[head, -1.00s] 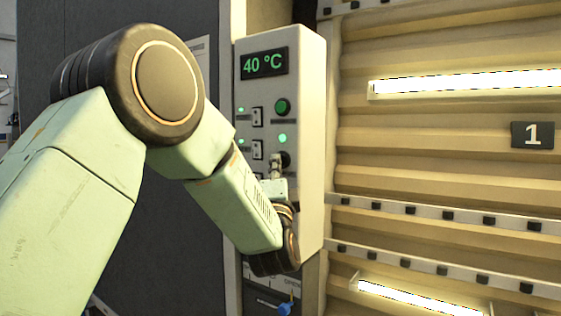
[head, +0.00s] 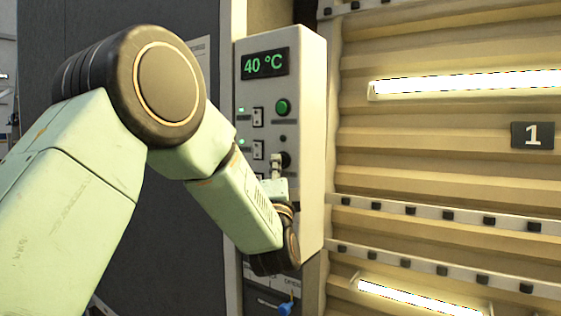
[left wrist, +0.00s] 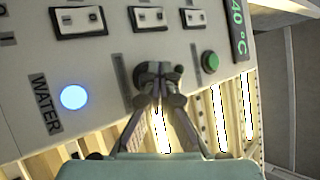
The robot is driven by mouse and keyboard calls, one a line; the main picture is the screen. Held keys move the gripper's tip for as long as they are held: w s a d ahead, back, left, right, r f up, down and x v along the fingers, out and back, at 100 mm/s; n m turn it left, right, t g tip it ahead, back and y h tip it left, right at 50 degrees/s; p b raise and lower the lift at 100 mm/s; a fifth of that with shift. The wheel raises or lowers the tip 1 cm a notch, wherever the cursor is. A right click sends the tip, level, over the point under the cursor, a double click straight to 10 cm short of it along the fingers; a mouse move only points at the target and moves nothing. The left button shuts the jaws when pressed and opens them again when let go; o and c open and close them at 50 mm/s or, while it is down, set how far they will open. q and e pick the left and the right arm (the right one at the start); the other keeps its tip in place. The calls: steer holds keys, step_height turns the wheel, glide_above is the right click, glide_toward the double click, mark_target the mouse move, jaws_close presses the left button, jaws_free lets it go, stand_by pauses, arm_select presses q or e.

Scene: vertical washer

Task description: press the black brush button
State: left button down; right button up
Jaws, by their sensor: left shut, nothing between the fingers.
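In the left wrist view the black button (left wrist: 141,74) is partly hidden behind my fingertips. How far the button is pushed in cannot be told. My right gripper is not in view.
A green button (head: 282,107) sits above the black one, beside white rocker switches (head: 257,117). A display (head: 264,63) reads 40 °C. A blue light (left wrist: 75,97) marked WATER is on the panel. A ribbed beige wall (head: 440,170) with lit tubes stands to the right.

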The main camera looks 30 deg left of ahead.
arm_select(q)
steer(key=shift+s+a, duration=0.1)
steer(key=shift+s, duration=0.55)
steer(key=shift+s, duration=0.1)
steer(key=s, duration=0.4)
steer(key=shift+s+a, duration=0.15)
steer(key=shift+s, duration=0.25)
steer(key=shift+w, duration=0.1)
stand_by(0.4)
